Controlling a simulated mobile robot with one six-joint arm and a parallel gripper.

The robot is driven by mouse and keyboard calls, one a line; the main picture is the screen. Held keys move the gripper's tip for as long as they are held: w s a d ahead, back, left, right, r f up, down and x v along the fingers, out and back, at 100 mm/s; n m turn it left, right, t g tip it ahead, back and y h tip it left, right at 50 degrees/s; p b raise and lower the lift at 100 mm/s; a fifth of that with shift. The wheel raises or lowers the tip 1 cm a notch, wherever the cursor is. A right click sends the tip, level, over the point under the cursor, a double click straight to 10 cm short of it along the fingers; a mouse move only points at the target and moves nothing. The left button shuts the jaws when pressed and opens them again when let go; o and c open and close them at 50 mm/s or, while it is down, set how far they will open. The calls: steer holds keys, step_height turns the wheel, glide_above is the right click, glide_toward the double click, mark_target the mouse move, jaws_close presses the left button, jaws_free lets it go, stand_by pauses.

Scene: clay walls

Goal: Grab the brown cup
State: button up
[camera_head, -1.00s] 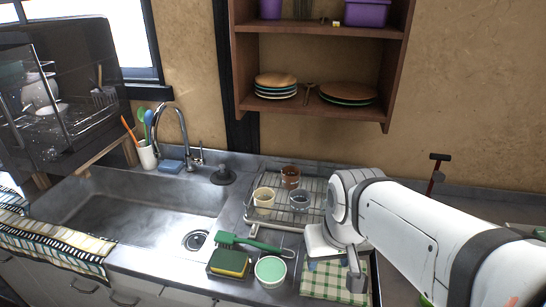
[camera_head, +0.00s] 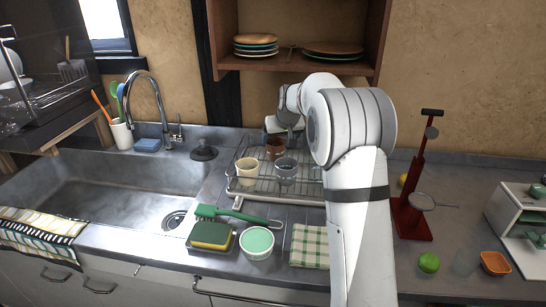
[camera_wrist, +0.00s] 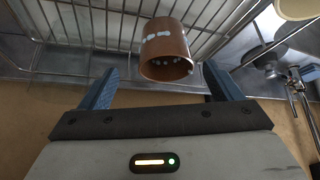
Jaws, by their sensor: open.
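The brown cup (camera_head: 275,147) stands at the back of the wire dish rack (camera_head: 240,191), behind a cream cup and a clear glass. In the wrist view the brown cup (camera_wrist: 165,49) has pale marks on its side and lies just beyond the fingertips, roughly centred between them. My gripper (camera_wrist: 160,80) is open with its two blue fingers apart and nothing between them. In the head view my gripper (camera_head: 284,128) is above and behind the brown cup, partly hidden by my arm.
The cream cup (camera_head: 246,171) and clear glass (camera_head: 286,170) stand close in front in the rack. The shelf (camera_head: 300,66) with plates hangs above. A faucet (camera_head: 158,105) and sink are left. A red stand (camera_head: 412,190) is right.

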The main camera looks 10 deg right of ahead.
steer(key=x, duration=0.8)
steer(key=shift+w+a, duration=0.3)
steer(key=shift+a, duration=0.05)
steer(key=shift+c, duration=0.6)
steer(key=c, duration=1)
steer(key=shift+r, duration=0.15)
